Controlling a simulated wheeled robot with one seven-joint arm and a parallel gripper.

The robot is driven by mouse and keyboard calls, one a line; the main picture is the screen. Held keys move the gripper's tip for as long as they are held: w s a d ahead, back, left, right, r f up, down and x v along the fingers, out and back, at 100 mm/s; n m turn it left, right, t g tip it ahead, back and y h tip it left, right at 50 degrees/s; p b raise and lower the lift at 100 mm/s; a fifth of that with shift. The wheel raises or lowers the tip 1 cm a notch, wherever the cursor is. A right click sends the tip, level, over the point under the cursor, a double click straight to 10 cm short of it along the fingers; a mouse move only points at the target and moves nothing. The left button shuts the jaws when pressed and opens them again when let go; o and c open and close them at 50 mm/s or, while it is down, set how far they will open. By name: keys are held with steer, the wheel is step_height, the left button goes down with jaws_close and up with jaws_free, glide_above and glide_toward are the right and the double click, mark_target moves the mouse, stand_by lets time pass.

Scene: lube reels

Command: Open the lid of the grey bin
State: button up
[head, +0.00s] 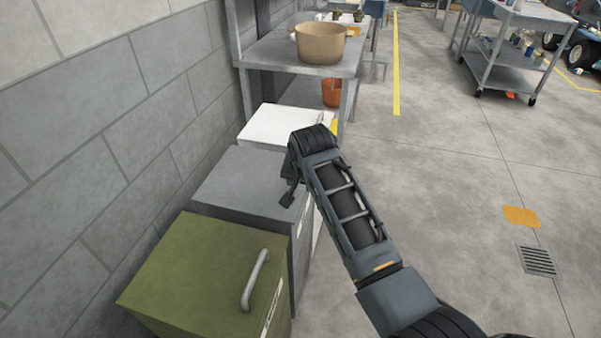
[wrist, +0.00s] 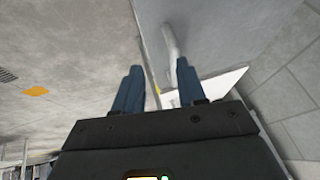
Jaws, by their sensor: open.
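The grey bin (head: 240,187) stands in a row against the wall, between a green bin and a white bin. Its flat lid looks shut. In the wrist view, the grey lid (wrist: 225,35) fills the upper middle, and its pale bar handle (wrist: 171,42) runs along the front edge. In the head view my arm hides that handle. My gripper (head: 288,196) is over the front right part of the grey bin. In the wrist view my gripper (wrist: 157,67) is open, with the handle's near end showing between the fingertips. I cannot tell whether they touch it.
The green bin (head: 200,270) with its own handle (head: 255,280) is nearest. The white bin (head: 285,126) is beyond the grey one. A shelf (head: 285,52) with a tan pot (head: 319,43) stands further back. The wall (head: 100,110) closes the left; the right floor is open.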

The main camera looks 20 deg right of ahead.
steer(key=w+r, duration=0.3)
steer(key=r, duration=0.1)
steer(key=shift+m+g, duration=0.3)
steer(key=shift+x, duration=3.9)
steer(key=shift+s+d, duration=0.1)
steer(key=shift+d, duration=0.05)
jaws_close()
